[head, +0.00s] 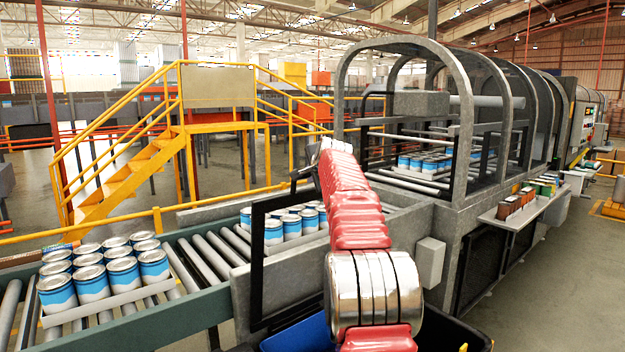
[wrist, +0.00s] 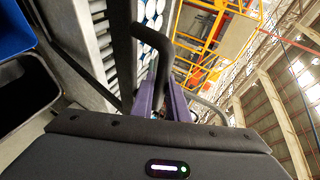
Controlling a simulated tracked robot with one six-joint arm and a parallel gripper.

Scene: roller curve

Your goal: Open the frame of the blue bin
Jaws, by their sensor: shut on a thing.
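A black rectangular frame (head: 257,265) stands upright at the near side of the conveyor in the head view. The blue bin (head: 300,336) is below it at the bottom edge, mostly cut off and partly covered by my red arm. A blue edge of it also shows at the top left of the wrist view (wrist: 14,30). My gripper (head: 303,174) is at the frame's upper right corner, largely hidden by my arm. In the wrist view my gripper's purple fingers (wrist: 163,98) are shut on a black bar (wrist: 163,62) of the frame; the exact contact is partly hidden.
A roller conveyor (head: 215,248) carries blue-and-white cans (head: 105,270) on a tray at left and more near the tunnel. The grey mesh tunnel (head: 470,150) stands at right. A dark bin (head: 455,332) is at the lower right.

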